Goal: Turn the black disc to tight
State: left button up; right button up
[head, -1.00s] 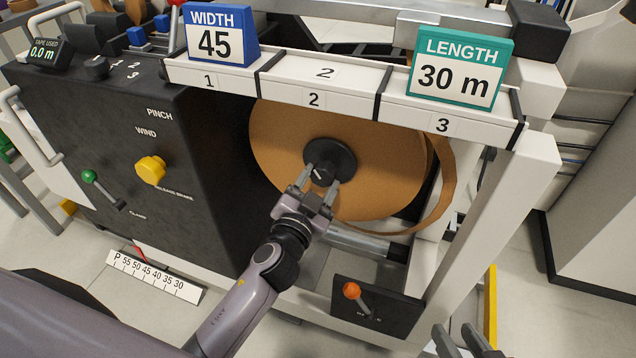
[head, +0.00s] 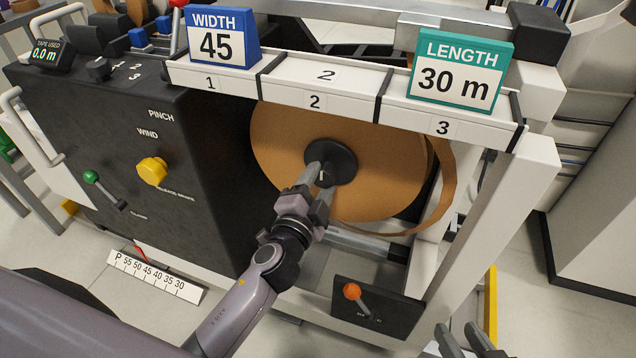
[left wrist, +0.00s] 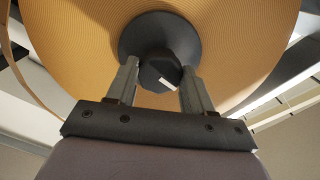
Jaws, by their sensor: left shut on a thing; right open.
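The black disc (head: 342,158) sits at the centre of a brown tape roll (head: 280,150) in the machine frame. It also shows in the left wrist view (left wrist: 140,33), with a dark knob (left wrist: 158,72) bearing a short white mark at its middle. My left gripper (head: 321,176) is shut on the knob, one finger on each side in the left wrist view (left wrist: 160,78). The fingers hide part of the knob in the head view. My right gripper (head: 468,338) is open at the bottom right edge, far from the disc.
Above the roll runs a white shelf (head: 325,78) with a blue WIDTH 45 sign (head: 220,38) and a green LENGTH 30 m sign (head: 457,72). A black panel (head: 110,140) with a yellow knob (head: 152,171) stands left. An orange-tipped lever (head: 352,291) is below.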

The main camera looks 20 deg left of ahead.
pick_arm(q)
jog(key=shift+r, duration=0.1)
jog(key=o, duration=1)
jog(key=shift+o, duration=0.2)
pick_arm(e)
jog(key=shift+f, duration=0.1)
pick_arm(q)
jog(key=shift+s, duration=0.1)
pick_arm(e)
jog(key=shift+s, duration=0.2)
